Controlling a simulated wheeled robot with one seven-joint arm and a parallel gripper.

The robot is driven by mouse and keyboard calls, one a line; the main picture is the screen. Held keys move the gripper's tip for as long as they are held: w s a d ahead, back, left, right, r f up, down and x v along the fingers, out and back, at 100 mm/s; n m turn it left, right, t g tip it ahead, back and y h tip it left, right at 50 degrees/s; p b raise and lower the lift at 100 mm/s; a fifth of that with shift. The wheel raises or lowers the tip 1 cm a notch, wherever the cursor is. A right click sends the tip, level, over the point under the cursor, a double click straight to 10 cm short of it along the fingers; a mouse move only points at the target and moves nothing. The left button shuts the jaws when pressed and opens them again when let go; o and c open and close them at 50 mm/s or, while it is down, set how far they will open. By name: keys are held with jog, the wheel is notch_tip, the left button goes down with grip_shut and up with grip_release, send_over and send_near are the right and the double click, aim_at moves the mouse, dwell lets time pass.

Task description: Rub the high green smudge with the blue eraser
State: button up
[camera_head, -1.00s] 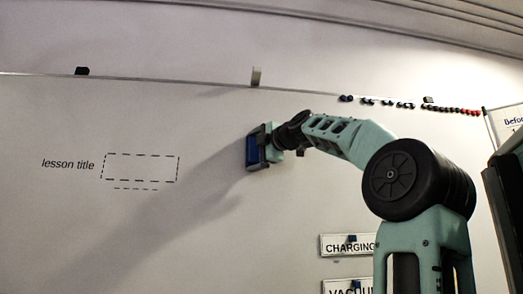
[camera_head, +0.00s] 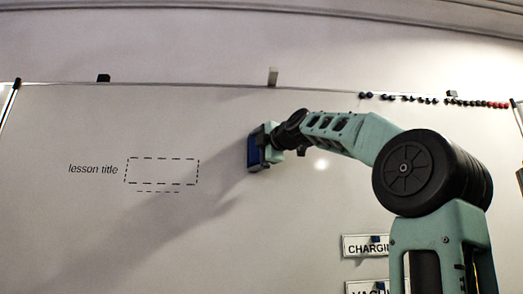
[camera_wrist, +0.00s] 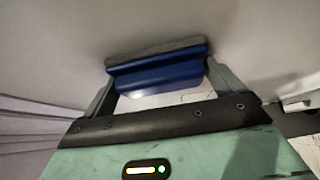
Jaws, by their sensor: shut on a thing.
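The blue eraser (camera_head: 255,150) is held in my gripper (camera_head: 268,147), high in front of the whiteboard (camera_head: 90,230). In the wrist view the eraser (camera_wrist: 157,72) lies crosswise between the two fingers of my gripper (camera_wrist: 160,85), which are shut on it. Its grey pad side faces the board. I cannot tell whether the pad touches the board. No green smudge shows in either view; it may be hidden behind the eraser or my arm.
A dashed box (camera_head: 161,171) labelled "lesson title" is on the board left of the eraser. Several dark and red magnets (camera_head: 430,99) line the board's top edge at right. A charging sign (camera_head: 367,245) is lower right. The board between box and eraser is bare.

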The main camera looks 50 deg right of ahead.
jog(key=shift+w+a, duration=0.6)
jog(key=shift+w, duration=0.1)
jog(key=shift+f, duration=0.1)
jog(key=shift+s+a+f+b, duration=0.1)
jog(key=shift+s+a+b, duration=0.1)
jog(key=shift+b, duration=0.3)
jog(key=shift+s+a+b, duration=0.75)
jog(key=shift+a+b, duration=0.1)
jog(key=shift+b, duration=0.35)
jog(key=shift+s+a+b, duration=0.75)
jog(key=shift+a+b, duration=0.15)
jog(key=shift+s+a+r, duration=0.2)
jog(key=shift+a, duration=0.05)
